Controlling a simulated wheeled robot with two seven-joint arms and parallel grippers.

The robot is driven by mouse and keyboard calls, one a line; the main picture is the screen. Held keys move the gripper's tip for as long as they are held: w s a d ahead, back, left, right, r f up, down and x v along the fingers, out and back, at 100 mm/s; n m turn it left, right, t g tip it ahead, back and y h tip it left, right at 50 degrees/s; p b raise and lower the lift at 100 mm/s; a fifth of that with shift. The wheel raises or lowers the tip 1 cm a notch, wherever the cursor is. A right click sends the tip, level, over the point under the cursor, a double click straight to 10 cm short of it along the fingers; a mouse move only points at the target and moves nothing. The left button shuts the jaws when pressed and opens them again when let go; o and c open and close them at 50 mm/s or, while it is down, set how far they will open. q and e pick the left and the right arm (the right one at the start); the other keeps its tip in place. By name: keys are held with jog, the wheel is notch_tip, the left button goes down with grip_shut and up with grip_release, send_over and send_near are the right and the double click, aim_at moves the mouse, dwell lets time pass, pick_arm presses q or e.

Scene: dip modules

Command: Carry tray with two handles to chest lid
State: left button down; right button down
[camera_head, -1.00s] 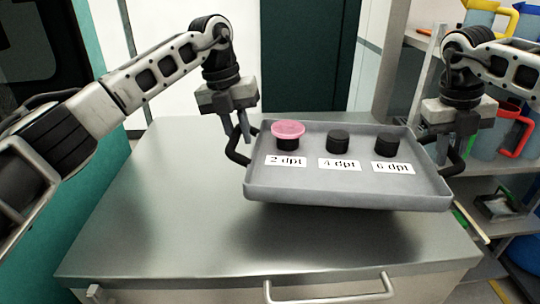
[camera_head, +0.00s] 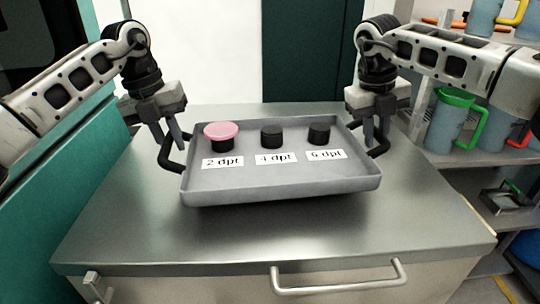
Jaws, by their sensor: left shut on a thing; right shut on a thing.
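A grey tray (camera_head: 280,188) with two black side handles is held level over the metal chest lid (camera_head: 270,235). A shadow lies under its front edge; I cannot tell whether its underside touches the lid. On the tray stand a black piece with a pink round top (camera_head: 221,132) and two black round pieces, at the middle (camera_head: 271,136) and right (camera_head: 319,134), behind labels "2 dpt", "4 dpt" and "6 dpt". My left gripper (camera_head: 174,138) is shut on the tray's left handle (camera_head: 168,158). My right gripper (camera_head: 372,134) is shut on the right handle (camera_head: 380,146).
The chest has a bar handle (camera_head: 338,279) at its front and a small latch (camera_head: 92,285) at front left. Shelves with jugs (camera_head: 455,120) stand at the right. The lid is clear around the tray.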

pick_arm(q)
jog(key=shift+r, duration=0.15)
pick_arm(e)
jog(key=shift+r, duration=0.15)
pick_arm(q)
jog(key=shift+f, duration=0.2)
pick_arm(e)
jog(key=shift+f, duration=0.2)
